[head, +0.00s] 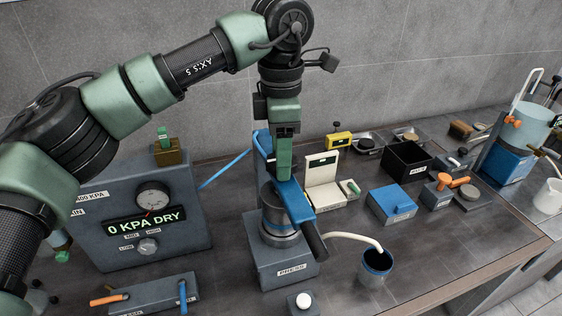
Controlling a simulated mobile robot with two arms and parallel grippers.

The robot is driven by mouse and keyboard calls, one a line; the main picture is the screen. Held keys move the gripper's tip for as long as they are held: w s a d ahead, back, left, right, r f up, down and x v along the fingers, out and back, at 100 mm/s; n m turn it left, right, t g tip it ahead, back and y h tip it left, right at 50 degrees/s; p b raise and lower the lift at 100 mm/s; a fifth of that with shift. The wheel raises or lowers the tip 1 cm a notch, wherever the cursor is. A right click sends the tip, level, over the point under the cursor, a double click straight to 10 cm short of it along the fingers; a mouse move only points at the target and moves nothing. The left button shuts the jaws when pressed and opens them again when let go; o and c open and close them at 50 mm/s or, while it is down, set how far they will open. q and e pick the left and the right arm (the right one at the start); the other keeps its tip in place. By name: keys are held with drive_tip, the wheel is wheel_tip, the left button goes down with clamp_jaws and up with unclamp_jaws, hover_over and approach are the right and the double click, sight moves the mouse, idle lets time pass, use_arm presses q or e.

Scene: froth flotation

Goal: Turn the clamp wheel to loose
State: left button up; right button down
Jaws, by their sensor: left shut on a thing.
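The press (282,268) is a grey block labelled PRESS, with a round metal body (278,230) and blue parts on top. A blue bar (297,203) slopes down to the right from the top and ends in a black grip (315,243). My left gripper (284,172) points down onto the top of the press and is shut at the blue clamp part there, which I take for the clamp wheel. The gripper hides most of it, so its rim and loose marking cannot be made out. My right gripper is not in view.
A grey gauge box (180,237) reading 0 KPA DRY stands left of the press. A dark cup (376,267) with a pale hose stands to the right. A blue box (391,204) and a black bin (407,160) are farther right. Bare bench lies at the front right.

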use_arm(q)
drive_tip(key=n+b, duration=0.2)
drive_tip(key=n, duration=0.2)
drive_tip(key=shift+n, duration=0.3)
drive_tip(key=n+b, duration=0.2)
drive_tip(key=n, duration=0.2)
drive_tip(key=shift+n, duration=0.3)
drive_tip(key=n+b, duration=0.1)
drive_tip(key=n, duration=0.3)
drive_tip(key=shift+b, duration=0.4)
drive_tip(key=shift+d+r+n+b, duration=0.1)
drive_tip(key=shift+n+b, duration=0.55)
drive_tip(key=shift+n, duration=1.75)
drive_tip(key=o, duration=1.2)
drive_tip(key=shift+o, duration=0.9)
